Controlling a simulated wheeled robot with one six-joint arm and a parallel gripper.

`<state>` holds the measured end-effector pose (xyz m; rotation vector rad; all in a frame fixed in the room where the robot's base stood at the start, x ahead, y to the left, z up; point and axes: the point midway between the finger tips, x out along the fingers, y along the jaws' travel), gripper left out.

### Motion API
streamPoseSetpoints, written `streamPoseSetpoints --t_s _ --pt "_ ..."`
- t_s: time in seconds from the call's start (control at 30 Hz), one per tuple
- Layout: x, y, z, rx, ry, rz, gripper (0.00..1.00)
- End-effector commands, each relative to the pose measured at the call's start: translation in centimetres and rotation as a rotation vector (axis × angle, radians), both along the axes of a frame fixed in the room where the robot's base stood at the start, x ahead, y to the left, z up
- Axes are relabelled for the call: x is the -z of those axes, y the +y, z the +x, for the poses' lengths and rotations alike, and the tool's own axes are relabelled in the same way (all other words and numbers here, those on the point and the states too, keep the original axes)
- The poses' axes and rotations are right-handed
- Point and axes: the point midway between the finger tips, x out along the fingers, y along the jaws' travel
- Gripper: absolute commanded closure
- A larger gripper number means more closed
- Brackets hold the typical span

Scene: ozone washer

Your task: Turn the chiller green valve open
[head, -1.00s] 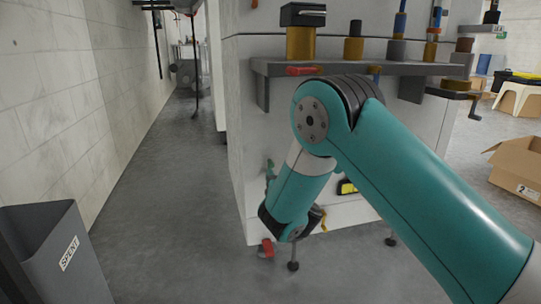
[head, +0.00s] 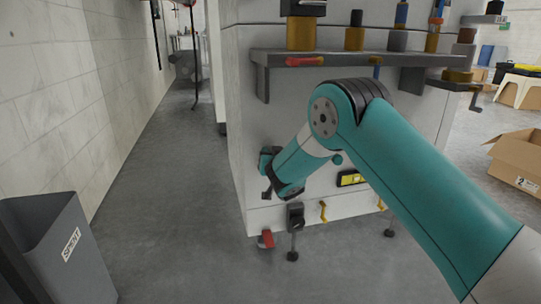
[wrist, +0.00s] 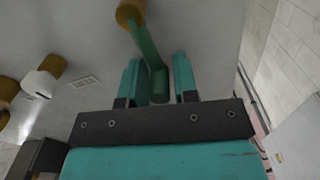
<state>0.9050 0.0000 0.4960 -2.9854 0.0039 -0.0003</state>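The green valve handle (wrist: 146,44) is a bar running from a brass fitting (wrist: 129,12) on the pale panel in the wrist view. Its lower end lies between the two teal fingers of my gripper (wrist: 157,65). The fingers are open, one on each side of the handle, with a narrow gap showing on both sides. In the head view my gripper (head: 267,172) is at the left edge of the white machine's front, and the green handle cannot be made out there.
A label plate (wrist: 84,81) and more brass fittings sit left in the wrist view. A shelf (head: 345,59) with fittings juts out above my arm. A red handle (head: 266,239) and a yellow handle (head: 323,211) are low down. A SPENT bin (head: 60,255) stands left; the floor between is clear.

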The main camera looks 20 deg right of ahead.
Motion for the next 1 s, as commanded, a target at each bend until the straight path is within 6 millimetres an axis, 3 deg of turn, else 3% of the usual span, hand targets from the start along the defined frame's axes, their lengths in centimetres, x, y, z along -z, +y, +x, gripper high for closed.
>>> streamPoseSetpoints --t_s 0.03,0.1,1.0 --pt "0.0 0.0 0.0 0.0 0.0 0.0 0.84" --pt "0.0 0.0 0.0 0.0 0.0 0.0 1.0" --pt "0.0 1.0 -0.1 -0.004 0.001 -0.14 1.0"
